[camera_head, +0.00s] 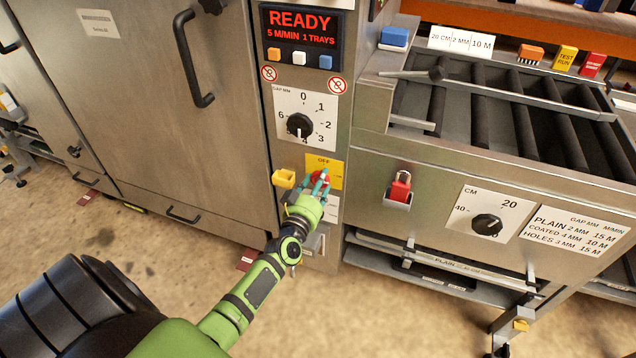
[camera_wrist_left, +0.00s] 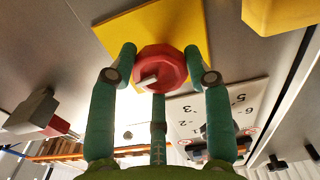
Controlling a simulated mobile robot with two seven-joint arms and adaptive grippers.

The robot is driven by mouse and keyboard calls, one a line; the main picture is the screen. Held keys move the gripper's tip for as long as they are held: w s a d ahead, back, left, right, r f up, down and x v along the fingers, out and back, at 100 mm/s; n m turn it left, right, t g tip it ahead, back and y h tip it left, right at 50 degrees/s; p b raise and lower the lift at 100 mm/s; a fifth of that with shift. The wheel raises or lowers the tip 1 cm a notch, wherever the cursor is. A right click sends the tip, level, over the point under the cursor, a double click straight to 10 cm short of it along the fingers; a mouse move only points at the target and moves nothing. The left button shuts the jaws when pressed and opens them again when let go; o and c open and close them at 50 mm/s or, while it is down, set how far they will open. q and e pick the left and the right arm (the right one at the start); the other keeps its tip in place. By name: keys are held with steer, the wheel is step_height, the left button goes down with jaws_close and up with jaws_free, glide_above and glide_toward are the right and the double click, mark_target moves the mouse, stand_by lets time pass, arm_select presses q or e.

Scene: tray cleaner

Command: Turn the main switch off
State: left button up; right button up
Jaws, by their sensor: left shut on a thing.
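The main switch is a red knob (camera_head: 320,178) on a yellow plate (camera_head: 337,168) marked OFF, low on the control column. In the left wrist view the red knob (camera_wrist_left: 160,72) sits between my fingers, with a small pale mark on its face, in front of the yellow plate (camera_wrist_left: 150,28). My left gripper (camera_head: 313,188) is shut on the knob, with its teal fingers on either side of it. The fingers partly hide the knob in the head view. My right gripper does not show.
Above are a gap dial (camera_head: 300,125) and a display (camera_head: 301,25) reading READY. A yellow box (camera_head: 284,179) sits just left of the plate. A red padlock (camera_head: 400,187) hangs to the right, beside the CM dial (camera_head: 487,225). A door handle (camera_head: 190,60) juts out at upper left.

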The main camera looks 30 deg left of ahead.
arm_select(q)
steer(key=shift+d+f+n+b, duration=0.1)
steer(key=shift+n+b, duration=0.15)
steer(key=shift+n, duration=2.45)
steer(key=shift+d+f+n+b, duration=0.15)
steer(key=shift+n+b, duration=0.15)
steer(key=shift+n, duration=2.4)
steer(key=shift+d+n+b, duration=0.1)
steer(key=shift+n+b, duration=0.15)
steer(key=shift+n, duration=2.45)
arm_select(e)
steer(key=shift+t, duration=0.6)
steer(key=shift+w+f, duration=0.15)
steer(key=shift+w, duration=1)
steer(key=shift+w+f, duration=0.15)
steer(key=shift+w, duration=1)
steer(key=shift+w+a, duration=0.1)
arm_select(q)
steer(key=o, duration=1.1)
steer(key=shift+o, duration=0.2)
steer(key=shift+r, duration=0.15)
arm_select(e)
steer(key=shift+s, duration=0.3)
arm_select(q)
steer(key=shift+a, duration=0.1)
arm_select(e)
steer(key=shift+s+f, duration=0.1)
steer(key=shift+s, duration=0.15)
